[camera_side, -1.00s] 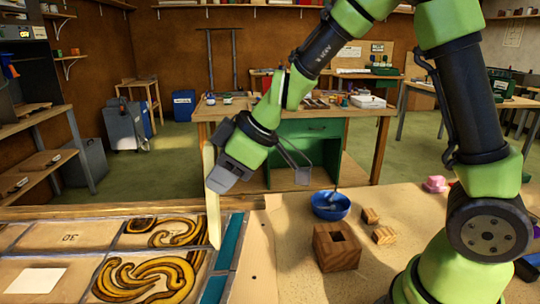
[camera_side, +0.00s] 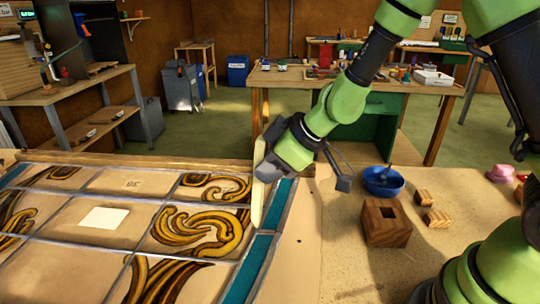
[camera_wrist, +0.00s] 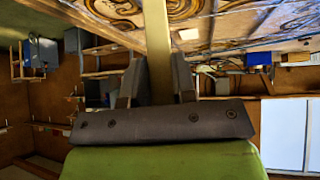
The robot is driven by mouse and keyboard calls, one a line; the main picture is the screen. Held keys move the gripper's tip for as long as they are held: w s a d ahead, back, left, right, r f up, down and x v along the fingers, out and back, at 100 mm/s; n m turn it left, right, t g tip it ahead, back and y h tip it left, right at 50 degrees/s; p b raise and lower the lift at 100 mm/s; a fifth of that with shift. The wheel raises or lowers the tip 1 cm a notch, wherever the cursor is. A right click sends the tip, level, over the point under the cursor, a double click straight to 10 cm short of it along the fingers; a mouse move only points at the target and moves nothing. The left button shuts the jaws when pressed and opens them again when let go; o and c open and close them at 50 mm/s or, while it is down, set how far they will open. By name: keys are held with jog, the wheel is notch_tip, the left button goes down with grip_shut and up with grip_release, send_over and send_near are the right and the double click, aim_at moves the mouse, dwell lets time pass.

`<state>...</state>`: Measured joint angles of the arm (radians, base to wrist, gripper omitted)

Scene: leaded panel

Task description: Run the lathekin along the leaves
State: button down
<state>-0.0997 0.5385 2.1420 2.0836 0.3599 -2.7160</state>
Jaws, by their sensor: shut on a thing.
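The leaded panel lies flat on the bench at the left, with brown-and-gold painted panes (camera_side: 200,230), plain tan panes and a teal border strip (camera_side: 262,250). Grey lead strips with leaves (camera_side: 246,250) run between the panes. My gripper (camera_side: 266,172) is shut on the lathekin (camera_side: 258,205), a pale flat stick held nearly upright. Its lower end is at the lead between the painted panes and the teal strip; I cannot tell whether it touches. In the wrist view the lathekin (camera_wrist: 158,40) sits between my fingers (camera_wrist: 155,88), reaching over the panel.
A wooden block with a square hole (camera_side: 386,224), small wooden blocks (camera_side: 430,207) and a blue bowl (camera_side: 383,183) stand right of the panel. A white square (camera_side: 104,217) lies on the panel. The bare bench board (camera_side: 300,240) beside the teal strip is clear.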

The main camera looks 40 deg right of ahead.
jog(key=w+d, duration=0.5)
jog(key=d, duration=0.3)
jog(key=w+d, duration=0.6)
jog(key=d, duration=0.2)
jog(key=shift+d+f, duration=0.2)
jog(key=shift+d, duration=0.05)
jog(key=shift+f, duration=0.35)
dwell(1.4)
jog(key=s+a, duration=1.1)
jog(key=a, duration=0.5)
jog(key=shift+s+a, duration=0.15)
jog(key=shift+a, duration=0.1)
dwell(2.6)
